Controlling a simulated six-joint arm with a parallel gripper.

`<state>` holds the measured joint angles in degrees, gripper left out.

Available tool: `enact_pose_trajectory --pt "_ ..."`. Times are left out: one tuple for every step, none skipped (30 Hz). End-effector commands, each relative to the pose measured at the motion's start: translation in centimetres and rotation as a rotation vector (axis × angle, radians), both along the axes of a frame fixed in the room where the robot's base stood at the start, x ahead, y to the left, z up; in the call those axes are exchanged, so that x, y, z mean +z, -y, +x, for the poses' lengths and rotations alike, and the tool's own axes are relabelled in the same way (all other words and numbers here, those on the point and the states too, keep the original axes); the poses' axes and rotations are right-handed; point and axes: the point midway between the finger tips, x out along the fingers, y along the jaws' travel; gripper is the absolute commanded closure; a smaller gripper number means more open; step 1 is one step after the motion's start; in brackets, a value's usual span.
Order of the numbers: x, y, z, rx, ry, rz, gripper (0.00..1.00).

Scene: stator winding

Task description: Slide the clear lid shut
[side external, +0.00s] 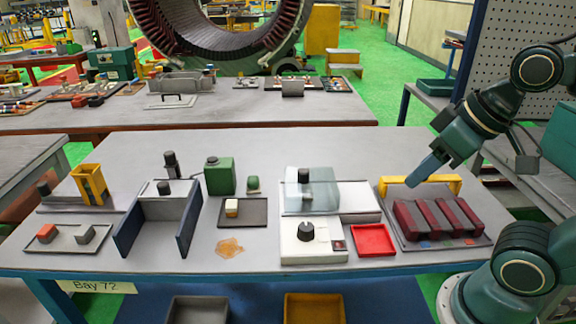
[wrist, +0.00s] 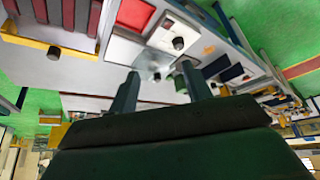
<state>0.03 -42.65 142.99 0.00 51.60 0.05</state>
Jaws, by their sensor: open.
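The clear lid (side external: 321,195) lies over the left part of a white base (side external: 358,197) in the middle of the table. It has a dark knob (side external: 303,175). The right part of the base is uncovered. In the wrist view the clear lid (wrist: 150,64) shows small, just beyond my fingers, and its edges are hard to make out. My gripper (side external: 413,181) is to the right of the lid and above the yellow handle. The wrist view shows its two fingers (wrist: 161,85) apart with nothing between them.
A white box with a black knob (side external: 306,231) and a red tray (side external: 373,240) stand in front. A tray of dark red bars (side external: 437,217) with a yellow handle (side external: 447,184) lies at right. A green container (side external: 219,176) stands left of the lid.

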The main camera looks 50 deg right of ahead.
Motion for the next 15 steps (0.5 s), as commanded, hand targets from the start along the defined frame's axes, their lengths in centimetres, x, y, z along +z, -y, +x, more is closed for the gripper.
enact_pose_trajectory --pt "-0.1 0.0 -0.1 0.002 0.002 -0.001 0.51" --pt "-0.1 0.0 -0.2 0.002 0.002 -0.001 0.51" --pt "-0.1 0.0 -0.2 0.002 0.002 -0.001 0.51" --pt "-0.1 0.0 -0.2 0.002 0.002 -0.001 0.5" --pt "-0.1 0.0 -0.2 0.002 0.002 -0.001 0.5" --pt "-0.1 0.0 -0.1 0.002 0.001 -0.001 0.5" --pt "0.0 0.0 -0.1 0.002 0.0 -0.001 0.5" --pt "0.0 0.0 0.0 0.001 -0.001 0.0 0.5" --pt "0.1 0.0 0.2 0.001 -0.003 0.0 0.5" --pt "0.2 0.0 0.3 0.0 -0.005 -0.001 0.5" --pt "0.4 0.0 0.5 -0.001 -0.009 0.0 0.5" --pt "0.5 0.1 0.8 -0.003 -0.016 -0.001 0.5" --pt "0.7 0.1 1.0 -0.004 -0.02 0.0 0.5" --pt "0.9 0.1 1.3 -0.005 -0.026 -0.001 0.5" --pt "1.2 0.2 1.8 -0.007 -0.035 0.0 0.5"
